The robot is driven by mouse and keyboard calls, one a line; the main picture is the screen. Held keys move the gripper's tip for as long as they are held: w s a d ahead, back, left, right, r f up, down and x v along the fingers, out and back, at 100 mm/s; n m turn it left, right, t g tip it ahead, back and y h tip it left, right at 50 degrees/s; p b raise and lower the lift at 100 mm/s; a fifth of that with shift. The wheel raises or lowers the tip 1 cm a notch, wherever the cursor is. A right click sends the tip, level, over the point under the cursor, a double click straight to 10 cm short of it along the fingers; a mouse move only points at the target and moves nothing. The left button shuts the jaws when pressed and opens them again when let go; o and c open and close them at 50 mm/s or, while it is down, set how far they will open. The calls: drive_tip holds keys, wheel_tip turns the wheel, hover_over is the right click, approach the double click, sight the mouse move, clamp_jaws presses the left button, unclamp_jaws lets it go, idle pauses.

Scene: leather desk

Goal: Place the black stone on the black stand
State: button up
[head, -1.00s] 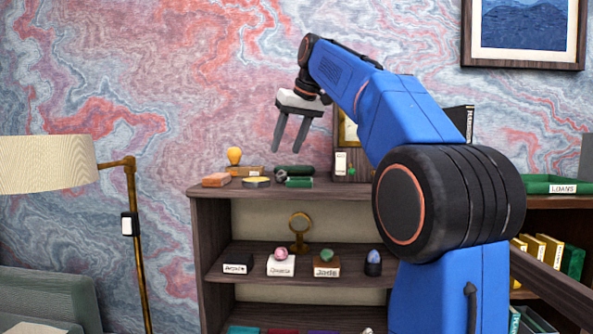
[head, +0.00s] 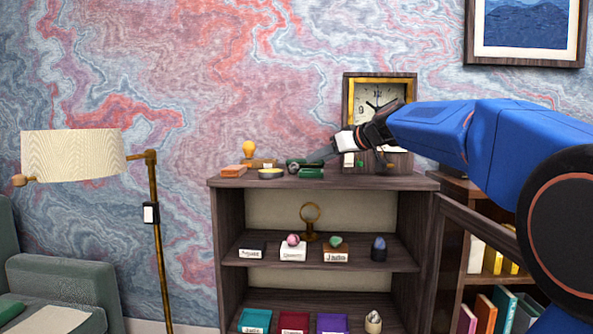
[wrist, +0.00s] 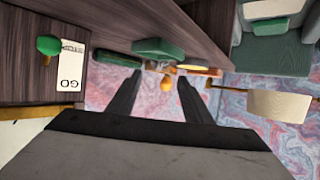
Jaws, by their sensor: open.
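The black stand (head: 251,250) with a white label is on the left of the shelf's upper compartment, with nothing visible on it. A small dark rounded thing (head: 292,167) lies by the green boxes on the shelf top; it may be the black stone, but it is too small to be sure. My gripper (head: 316,162) is just right of it, low over the shelf top, its fingers pointing left. In the wrist view my gripper (wrist: 159,76) is open and nothing shows held. A green box (wrist: 160,47) appears ahead of the fingers; no black stone is clear there.
A clock (head: 378,97) stands right behind my gripper. An orange block (head: 233,171), a yellow bulb-shaped thing (head: 249,148) and a green box (head: 311,173) are on the shelf top. Beside the black stand are a white stand (head: 293,254), a brown stand (head: 336,256) and a dark blue stone (head: 379,243).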

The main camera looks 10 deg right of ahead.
sight(297, 165)
drive_tip(key=x, duration=1.2)
drive_tip(key=shift+w+a+f, duration=0.1)
drive_tip(key=shift+w+a, duration=0.05)
drive_tip(key=shift+w, duration=0.1)
drive_tip(key=c, duration=1)
drive_tip(key=shift+r, duration=5.05)
